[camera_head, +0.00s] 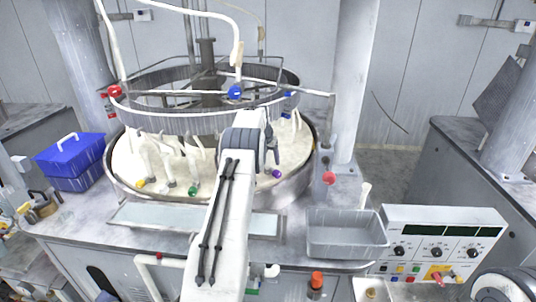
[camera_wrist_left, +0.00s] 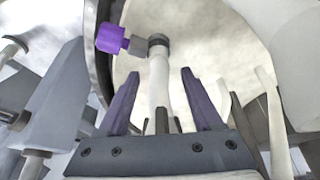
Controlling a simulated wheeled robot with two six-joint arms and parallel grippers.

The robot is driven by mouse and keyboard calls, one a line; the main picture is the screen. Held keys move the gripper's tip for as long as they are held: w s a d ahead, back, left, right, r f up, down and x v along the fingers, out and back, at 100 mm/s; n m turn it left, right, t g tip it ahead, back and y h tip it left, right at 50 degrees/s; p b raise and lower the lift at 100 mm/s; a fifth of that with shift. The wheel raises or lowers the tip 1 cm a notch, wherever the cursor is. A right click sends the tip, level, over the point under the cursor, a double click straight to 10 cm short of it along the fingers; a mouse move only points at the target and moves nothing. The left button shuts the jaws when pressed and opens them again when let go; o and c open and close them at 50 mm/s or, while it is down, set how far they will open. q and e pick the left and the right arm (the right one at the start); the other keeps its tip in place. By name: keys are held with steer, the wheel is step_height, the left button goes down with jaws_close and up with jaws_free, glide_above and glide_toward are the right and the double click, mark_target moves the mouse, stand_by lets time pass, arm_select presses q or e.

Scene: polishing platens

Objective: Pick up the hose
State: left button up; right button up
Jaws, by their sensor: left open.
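A white hose (camera_wrist_left: 159,88) with a dark collar and a purple end (camera_wrist_left: 112,39) stands in front of my left gripper (camera_wrist_left: 159,74) in the left wrist view. The gripper's two fingers are open on either side of the hose's lower part in that picture; I cannot tell how deep the hose is between them. In the head view the purple end (camera_head: 277,174) shows at the right of the round basin (camera_head: 122,178), just right of my left wrist. My wrist hides most of that hose and the fingertips there. My right gripper is not in view.
Other white pieces with yellow (camera_head: 141,183) and green (camera_head: 193,190) ends stand in the basin. A ring (camera_head: 150,121) and overhead white pipes (camera_head: 237,55) rise above it. A grey bin (camera_head: 345,240), control panel (camera_head: 440,250) and blue box (camera_head: 70,157) stand around it.

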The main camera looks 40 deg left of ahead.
arm_select(q)
jaws_close()
steer(key=shift+r, duration=0.2)
